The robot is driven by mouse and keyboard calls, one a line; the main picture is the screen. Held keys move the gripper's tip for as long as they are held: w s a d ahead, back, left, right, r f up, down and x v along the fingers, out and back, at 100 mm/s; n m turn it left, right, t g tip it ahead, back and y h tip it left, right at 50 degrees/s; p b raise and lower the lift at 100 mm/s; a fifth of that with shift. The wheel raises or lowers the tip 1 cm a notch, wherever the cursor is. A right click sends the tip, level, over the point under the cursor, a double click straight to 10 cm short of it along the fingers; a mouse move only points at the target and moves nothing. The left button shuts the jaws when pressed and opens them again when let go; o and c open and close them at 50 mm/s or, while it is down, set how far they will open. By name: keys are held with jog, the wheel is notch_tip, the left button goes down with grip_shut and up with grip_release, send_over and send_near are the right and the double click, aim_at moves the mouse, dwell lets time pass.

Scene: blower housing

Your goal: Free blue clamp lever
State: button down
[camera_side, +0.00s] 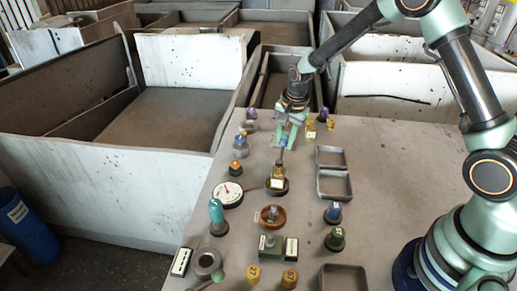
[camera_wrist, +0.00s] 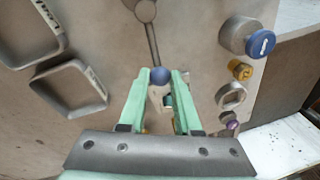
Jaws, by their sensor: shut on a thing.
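The blue clamp lever shows in the wrist view as a thin grey rod topped by a blue ball (camera_wrist: 160,76). The rod runs up the picture to a round grey pivot (camera_wrist: 145,11). My gripper (camera_wrist: 162,73) has its two green fingertips on either side of the ball and is shut on it. In the side view my gripper (camera_side: 287,136) is at the far part of the table, with the blue ball (camera_side: 283,142) partly hidden between its fingers. The lever's labelled base (camera_side: 277,183) stands nearer the camera.
Two grey trays (camera_side: 334,184) lie to the right of the lever. A white dial (camera_side: 228,195), an orange knob (camera_side: 235,168) and blue-grey knobs (camera_side: 240,146) stand to its left. A brown dish (camera_side: 270,217) and a green block (camera_side: 271,248) are nearer. Bare table lies right of the trays.

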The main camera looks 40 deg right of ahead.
jog(key=shift+s, duration=0.1)
dwell(0.9)
jog(key=s+m, duration=0.1)
jog(key=m, duration=0.1)
jog(key=s+d+m, duration=0.1)
jog(key=m, duration=0.2)
jog(key=shift+s+d, duration=0.1)
jog(key=shift+s, duration=0.3)
jog(key=shift+s+m, duration=0.75)
jog(key=shift+m, duration=0.45)
jog(key=shift+s+m, duration=0.7)
jog(key=shift+m, duration=0.5)
jog(key=c, duration=0.6)
grip_release()
